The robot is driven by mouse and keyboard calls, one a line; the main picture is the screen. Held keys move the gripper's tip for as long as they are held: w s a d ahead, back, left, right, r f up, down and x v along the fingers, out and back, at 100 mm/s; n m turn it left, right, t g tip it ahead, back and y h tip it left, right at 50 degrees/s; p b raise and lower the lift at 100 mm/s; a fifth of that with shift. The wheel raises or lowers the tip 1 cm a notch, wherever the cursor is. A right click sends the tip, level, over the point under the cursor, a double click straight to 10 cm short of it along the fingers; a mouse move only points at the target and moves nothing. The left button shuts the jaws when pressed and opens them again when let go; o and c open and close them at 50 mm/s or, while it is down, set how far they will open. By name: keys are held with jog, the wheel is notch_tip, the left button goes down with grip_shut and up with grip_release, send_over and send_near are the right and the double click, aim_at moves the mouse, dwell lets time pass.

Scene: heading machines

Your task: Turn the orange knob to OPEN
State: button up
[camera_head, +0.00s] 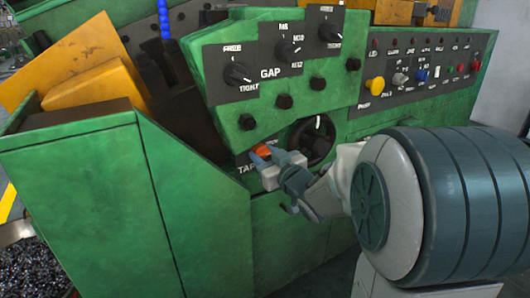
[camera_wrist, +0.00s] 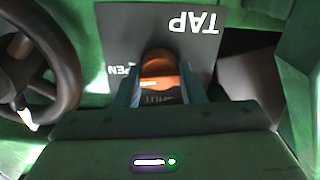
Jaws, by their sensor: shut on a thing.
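The orange knob (camera_head: 263,150) is on the front of the green machine, above the "TAP" label (camera_head: 247,168). It also shows in the wrist view (camera_wrist: 160,64), on a dark plate with upside-down "TAP" lettering. My gripper (camera_head: 260,155) is shut on the orange knob, with one finger on either side of it in the wrist view (camera_wrist: 160,88). A short white mark (camera_wrist: 149,83) shows on the knob, lying roughly sideways. Lettering ending in "PEN" (camera_wrist: 122,70) is left of the knob, partly hidden by a finger. Another word below the knob is only partly legible between the fingers.
A black handwheel (camera_head: 315,140) is close to the right of my gripper; its rim fills the left of the wrist view (camera_wrist: 62,55). Above is the "GAP" panel (camera_head: 270,60) with black knobs. A button panel (camera_head: 425,75) is at the right. A green housing (camera_head: 85,190) stands at the left.

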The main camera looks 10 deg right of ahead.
jog(key=shift+f+m, duration=0.2)
jog(key=shift+m, duration=0.4)
jog(key=o, duration=1)
jog(key=shift+d, duration=0.1)
jog(key=shift+r, duration=0.1)
